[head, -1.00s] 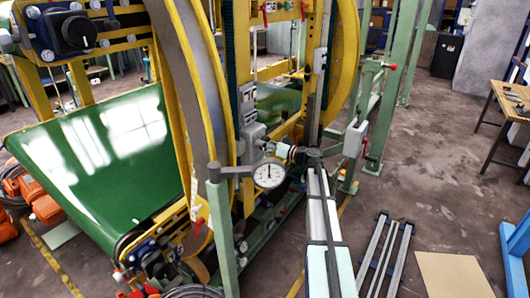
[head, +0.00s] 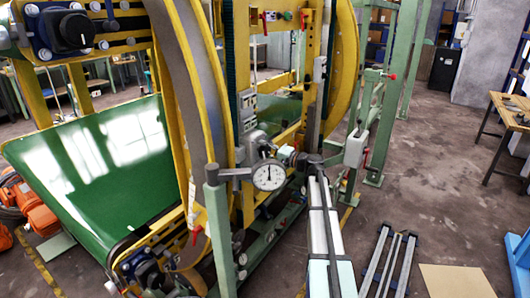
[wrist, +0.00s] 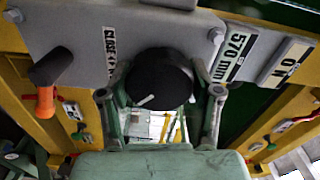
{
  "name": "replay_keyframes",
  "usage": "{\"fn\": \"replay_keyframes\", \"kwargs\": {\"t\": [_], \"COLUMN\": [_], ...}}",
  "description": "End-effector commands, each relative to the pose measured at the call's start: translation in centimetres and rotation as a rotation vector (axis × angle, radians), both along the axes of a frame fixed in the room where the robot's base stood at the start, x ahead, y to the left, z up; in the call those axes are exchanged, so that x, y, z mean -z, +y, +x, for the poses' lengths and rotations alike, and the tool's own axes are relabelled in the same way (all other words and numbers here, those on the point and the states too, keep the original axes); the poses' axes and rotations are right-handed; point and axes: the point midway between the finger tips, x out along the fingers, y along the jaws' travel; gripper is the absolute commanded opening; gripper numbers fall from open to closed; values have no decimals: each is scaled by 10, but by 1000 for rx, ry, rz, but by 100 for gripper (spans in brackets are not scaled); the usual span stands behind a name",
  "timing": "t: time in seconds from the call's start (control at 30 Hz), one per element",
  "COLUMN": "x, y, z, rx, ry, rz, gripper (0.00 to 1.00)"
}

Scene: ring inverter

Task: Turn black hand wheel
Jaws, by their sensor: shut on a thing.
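The black hand wheel (wrist: 165,70) is round, with a short white mark on its face, and sits in front of a grey panel (wrist: 95,30) in the wrist view. My gripper (wrist: 160,92) has one finger on the wheel's left side and one on its right, and is shut on it. In the head view my gripper (head: 287,155) is small, at a grey housing on the yellow frame. I cannot make out the wheel there.
An orange-and-black lever (wrist: 47,85) is left of the wheel. A round dial gauge (head: 268,175) on a green post (head: 220,235) stands close to my arm. The large yellow ring (head: 200,80) is left of it. Open floor (head: 440,170) lies to the right.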

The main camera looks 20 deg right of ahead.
Motion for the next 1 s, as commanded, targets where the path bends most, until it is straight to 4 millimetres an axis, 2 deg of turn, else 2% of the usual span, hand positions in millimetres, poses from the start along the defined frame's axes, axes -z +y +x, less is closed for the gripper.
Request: {"fn": "replay_keyframes", "kwargs": {"t": [1.0], "x": [-6], "y": [0], "z": [3], "rx": [-1], "ry": [508], "rz": [823], "gripper": [29]}}
